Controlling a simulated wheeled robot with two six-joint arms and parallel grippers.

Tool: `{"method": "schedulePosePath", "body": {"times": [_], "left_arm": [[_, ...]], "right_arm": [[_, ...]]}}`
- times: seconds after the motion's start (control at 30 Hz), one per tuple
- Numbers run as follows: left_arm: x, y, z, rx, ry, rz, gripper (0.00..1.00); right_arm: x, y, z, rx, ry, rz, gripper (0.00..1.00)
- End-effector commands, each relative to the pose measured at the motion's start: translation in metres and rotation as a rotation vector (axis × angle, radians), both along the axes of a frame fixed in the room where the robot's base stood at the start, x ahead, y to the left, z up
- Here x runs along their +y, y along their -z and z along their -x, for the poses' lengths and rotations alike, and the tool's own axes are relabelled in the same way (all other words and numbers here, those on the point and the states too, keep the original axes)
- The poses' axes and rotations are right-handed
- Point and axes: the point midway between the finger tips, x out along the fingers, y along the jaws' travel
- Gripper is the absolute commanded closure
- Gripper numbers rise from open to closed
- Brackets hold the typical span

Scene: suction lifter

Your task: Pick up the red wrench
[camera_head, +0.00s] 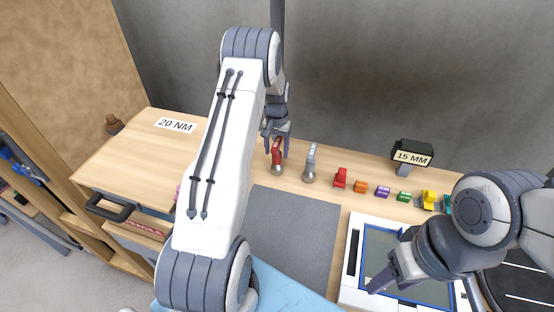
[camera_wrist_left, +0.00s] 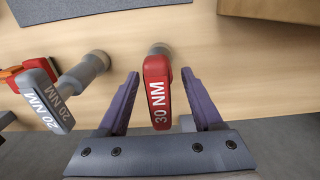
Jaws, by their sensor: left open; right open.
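The red wrench (camera_wrist_left: 157,92), marked 30 NM, stands between the two open fingers of my left gripper (camera_wrist_left: 163,100) in the left wrist view. I see a gap on each side of it. In the head view the red wrench (camera_head: 277,154) stands at the back of the table, with my left gripper (camera_head: 277,141) just above and around its top. My right gripper (camera_head: 385,281) is open and empty over the white-framed tray at the front right.
A grey wrench (camera_wrist_left: 62,95) marked 20 NM stands close beside the red one. Several coloured pieces, including a red one (camera_head: 341,178), line the table to the right. A grey mat (camera_head: 293,235) lies bare in front.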

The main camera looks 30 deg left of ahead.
Motion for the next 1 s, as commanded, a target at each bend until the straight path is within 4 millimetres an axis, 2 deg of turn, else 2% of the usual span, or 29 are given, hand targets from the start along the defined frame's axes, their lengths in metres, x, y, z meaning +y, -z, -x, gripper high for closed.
{"method": "schedulePosePath", "body": {"times": [0.17, 0.37, 0.4, 0.47, 0.5, 0.57, 1.0], "left_arm": [[0.000, 0.015, 0.000, -0.001, 0.001, 0.000, 0.33], [0.000, 0.017, -0.001, -0.002, 0.000, -0.001, 0.33], [0.000, 0.016, -0.001, -0.002, 0.000, -0.001, 0.40], [0.000, 0.016, -0.001, -0.002, 0.000, -0.001, 0.63], [0.000, 0.016, -0.001, -0.002, 0.000, -0.001, 0.78], [0.000, 0.016, -0.001, -0.002, 0.000, -0.001, 1.00], [0.000, 0.013, -0.002, -0.005, 0.000, -0.001, 1.00]], "right_arm": [[0.000, -0.007, 0.000, 0.000, 0.001, 0.000, 0.47], [0.000, -0.006, 0.000, 0.000, 0.000, 0.000, 0.47], [0.000, -0.006, 0.000, 0.000, 0.000, 0.000, 0.47], [0.000, -0.006, 0.000, 0.001, 0.000, 0.001, 0.47], [0.000, -0.006, 0.000, 0.001, 0.000, 0.001, 0.47], [0.000, -0.006, 0.000, 0.001, 0.000, 0.001, 0.47], [0.000, -0.003, 0.000, 0.000, 0.000, 0.000, 0.47]]}}
